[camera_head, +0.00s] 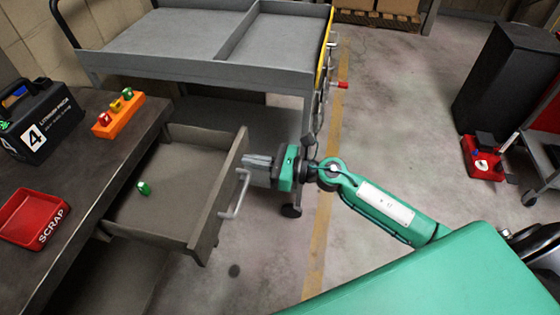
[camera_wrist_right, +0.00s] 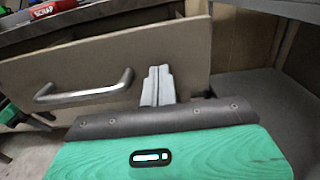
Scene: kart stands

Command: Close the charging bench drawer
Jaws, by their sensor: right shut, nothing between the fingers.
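The charging bench drawer (camera_head: 157,206) is pulled out from the dark bench (camera_head: 78,138). A small green item lies inside it (camera_head: 144,187). Its front panel carries a silver bar handle (camera_head: 236,195), also seen in the right wrist view (camera_wrist_right: 85,94). My right gripper (camera_head: 246,162) is shut and empty, its fingertips at the outer face of the drawer front near its far end. In the right wrist view the fingers (camera_wrist_right: 157,75) are together beside the handle, right of it, against or very close to the panel; contact is uncertain.
A black number 4 battery case (camera_head: 40,118), an orange block holder (camera_head: 119,113) and a red scrap tray (camera_head: 33,219) sit on the bench. A grey cart (camera_head: 205,68) stands behind the drawer. Floor right of the drawer is clear; a red item (camera_head: 482,160) lies far right.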

